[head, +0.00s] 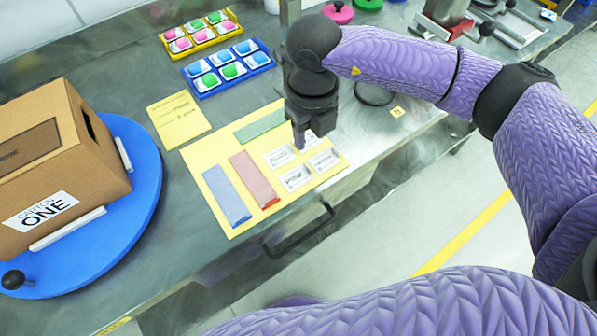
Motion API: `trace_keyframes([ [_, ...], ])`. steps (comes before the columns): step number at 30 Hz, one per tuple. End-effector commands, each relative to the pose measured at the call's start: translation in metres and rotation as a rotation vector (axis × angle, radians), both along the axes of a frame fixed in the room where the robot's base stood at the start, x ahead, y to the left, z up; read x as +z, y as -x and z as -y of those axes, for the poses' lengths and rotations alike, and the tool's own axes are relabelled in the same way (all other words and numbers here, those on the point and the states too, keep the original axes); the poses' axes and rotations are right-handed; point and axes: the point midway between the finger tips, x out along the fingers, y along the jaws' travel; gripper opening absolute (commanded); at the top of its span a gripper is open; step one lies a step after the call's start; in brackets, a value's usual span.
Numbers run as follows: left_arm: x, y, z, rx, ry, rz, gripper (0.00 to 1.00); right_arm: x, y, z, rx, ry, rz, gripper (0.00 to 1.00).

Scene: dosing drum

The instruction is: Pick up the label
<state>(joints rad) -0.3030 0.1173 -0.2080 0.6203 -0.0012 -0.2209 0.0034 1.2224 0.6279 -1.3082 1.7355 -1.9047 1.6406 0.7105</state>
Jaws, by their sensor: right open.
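Several small white printed labels lie on a yellow sheet (238,222) on the metal bench: a left one (278,157), a front one (296,178), a right one (324,160) and a back one (308,141). Their print is too small to read surely. My right gripper (303,138) is open, pointing down above the label group. It partly covers the back label, and I cannot tell whether the fingers touch anything. No label is seen between the fingers. My left gripper is not in view.
Blue (226,194), red (254,180) and green (260,126) strips lie on the sheet. A carton (60,165) stands on a blue turntable (148,170) at left. Yellow (202,46) and blue (232,82) trays hold colored packs behind. A handle (300,240) sticks out in front.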

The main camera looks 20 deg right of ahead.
Motion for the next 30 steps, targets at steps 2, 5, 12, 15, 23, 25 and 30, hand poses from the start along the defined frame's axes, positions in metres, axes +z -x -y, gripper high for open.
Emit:
trace_keyframes([
  [2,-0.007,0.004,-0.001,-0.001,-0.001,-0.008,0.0,-0.02,0.001,-0.001,0.001,-0.001,-0.005,0.44],
  [5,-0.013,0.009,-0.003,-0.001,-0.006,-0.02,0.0,-0.039,0.001,-0.002,0.003,-0.003,-0.005,0.44],
  [12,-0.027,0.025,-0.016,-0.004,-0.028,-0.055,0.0,-0.082,0.0,-0.004,0.005,-0.007,-0.007,0.44],
  [15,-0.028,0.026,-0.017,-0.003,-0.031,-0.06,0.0,-0.088,0.0,-0.004,0.005,-0.008,-0.004,0.44],
  [23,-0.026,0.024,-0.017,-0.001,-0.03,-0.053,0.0,-0.086,0.0,-0.005,0.005,-0.009,-0.002,0.19],
  [25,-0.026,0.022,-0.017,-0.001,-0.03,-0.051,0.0,-0.086,0.0,-0.005,0.006,-0.01,-0.002,0.04],
  [30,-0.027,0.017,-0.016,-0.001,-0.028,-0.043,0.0,-0.086,0.0,-0.005,0.006,-0.01,-0.002,0.0],
])
